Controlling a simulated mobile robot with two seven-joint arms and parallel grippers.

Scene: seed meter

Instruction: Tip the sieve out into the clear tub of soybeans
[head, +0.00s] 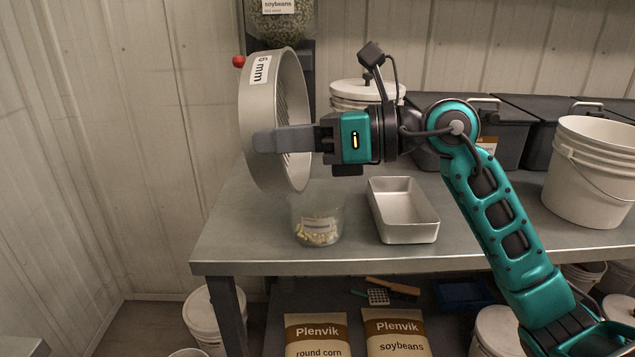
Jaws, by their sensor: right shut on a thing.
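The sieve (258,120) is a round grey metal pan marked "6 mm". My right gripper (285,140) is shut on its rim and holds it up on edge, its open side facing right. It hangs above the left end of the bench. The clear tub (318,222) stands on the bench below and to the right of the sieve, with pale yellowish seeds in its bottom. Its label is too small to read. What is inside the sieve is mostly hidden by the gripper and rim. My left gripper is not in view.
A metal tray (403,212) sits right of the tub on the bench (255,240). A white bucket (590,175) stands at the right and a lidded bucket (352,92) behind. A seed hopper (281,22) is behind the sieve. Seed bags (395,335) are below.

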